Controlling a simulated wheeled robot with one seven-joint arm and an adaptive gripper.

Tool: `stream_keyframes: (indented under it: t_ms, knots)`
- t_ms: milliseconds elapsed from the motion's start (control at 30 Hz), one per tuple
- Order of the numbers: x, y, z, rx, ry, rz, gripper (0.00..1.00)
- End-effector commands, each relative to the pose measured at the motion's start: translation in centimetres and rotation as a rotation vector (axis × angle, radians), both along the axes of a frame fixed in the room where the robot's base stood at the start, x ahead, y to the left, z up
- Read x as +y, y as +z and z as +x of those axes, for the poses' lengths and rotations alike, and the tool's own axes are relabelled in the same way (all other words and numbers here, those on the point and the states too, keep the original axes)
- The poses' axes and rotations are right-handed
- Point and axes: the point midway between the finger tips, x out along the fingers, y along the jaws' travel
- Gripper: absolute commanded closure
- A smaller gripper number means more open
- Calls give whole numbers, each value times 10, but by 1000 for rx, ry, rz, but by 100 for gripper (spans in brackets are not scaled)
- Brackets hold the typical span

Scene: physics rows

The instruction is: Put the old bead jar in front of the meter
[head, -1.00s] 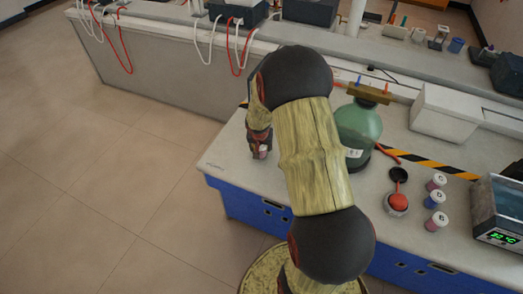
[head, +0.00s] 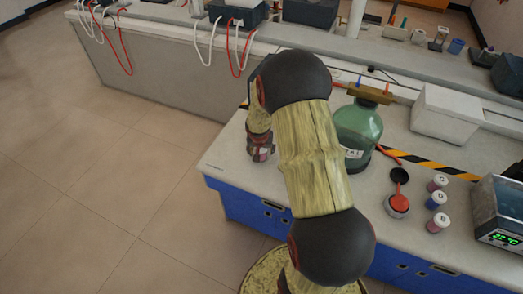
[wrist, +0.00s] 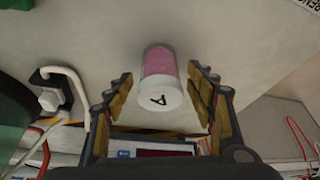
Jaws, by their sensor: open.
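A small jar with pink contents (wrist: 158,62) and a white lid marked A stands on the bench in the wrist view. My gripper (wrist: 160,84) is open, with its fingers on either side of this jar and a visible gap on each side. In the head view my gripper (head: 261,146) is over the left end of the bench, and the jar is mostly hidden there. A device with a dark red panel (wrist: 165,152) lies beyond the jar in the wrist view. I cannot tell whether it is the meter.
Three lidded jars (head: 437,201) stand at the right, beside a box with a green display (head: 497,238). A green bottle (head: 358,130), a red-and-black item (head: 398,203) and a white box (head: 447,113) are also on the bench. My arm hides the bench's middle.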

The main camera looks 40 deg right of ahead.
Motion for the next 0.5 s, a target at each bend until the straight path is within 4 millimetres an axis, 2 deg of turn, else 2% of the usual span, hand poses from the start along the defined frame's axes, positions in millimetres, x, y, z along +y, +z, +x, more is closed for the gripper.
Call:
stream_keyframes:
  t_ms: [233,367,500]
  knots:
    - [0,5,0,0,0,0,45]
    - [6,25,-4,-3,-1,-1,45]
    - [14,53,-12,-3,-1,-1,45]
